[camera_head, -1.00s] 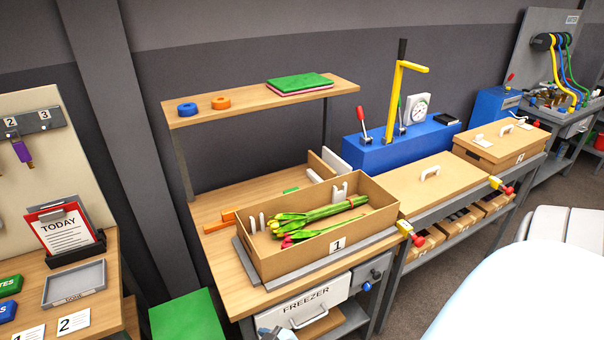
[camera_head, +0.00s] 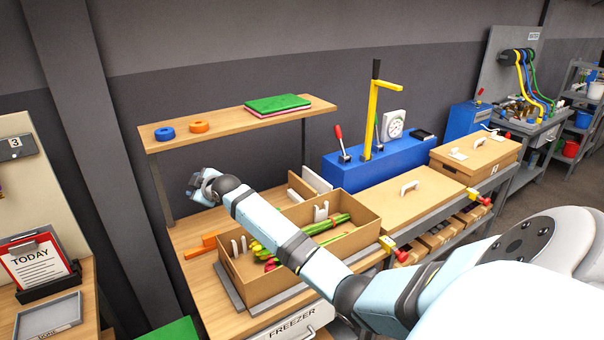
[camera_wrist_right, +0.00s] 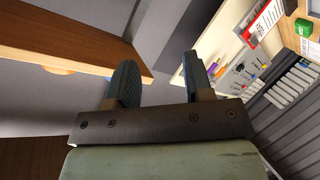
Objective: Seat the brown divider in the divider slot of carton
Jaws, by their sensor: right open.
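The open brown carton (camera_head: 282,284) stands on the wooden bench with green-stemmed tulips (camera_head: 325,226) lying inside. White slot pieces stand inside it, one near its left end (camera_head: 238,246) and one at the back wall (camera_head: 321,211). A brown panel, which looks like the divider (camera_head: 299,187), stands upright behind the carton beside a white panel (camera_head: 317,180). My right arm crosses in front of the carton and hides part of it. My right gripper (camera_head: 204,185) is above the bench's back left, apart from the divider. Its fingers are open and empty in the right wrist view (camera_wrist_right: 162,78).
A wooden shelf (camera_head: 235,122) with blue and orange rings and a green pad overhangs the bench's back. It is close to the gripper in the wrist view (camera_wrist_right: 75,38).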

